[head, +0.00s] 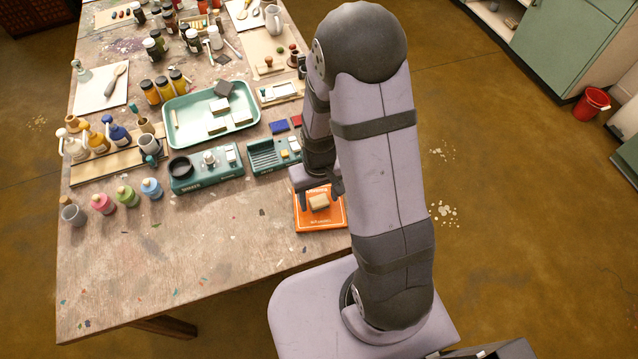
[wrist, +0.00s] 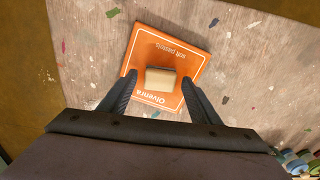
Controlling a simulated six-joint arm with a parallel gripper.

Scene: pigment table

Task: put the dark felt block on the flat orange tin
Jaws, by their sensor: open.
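The flat orange tin (head: 329,221) lies near the table's right edge; it also shows in the wrist view (wrist: 196,56). A small pale beige block (head: 319,201) sits on the tin; the wrist view shows this block (wrist: 160,80) with a dark strip along one side. My gripper (wrist: 166,80) is open over the tin, its fingers apart on either side of the beige block. I cannot tell if they touch it.
The green tray (head: 182,139) also holds several pale blocks. Several bottles and jars stand at left. The table's near left part is clear.

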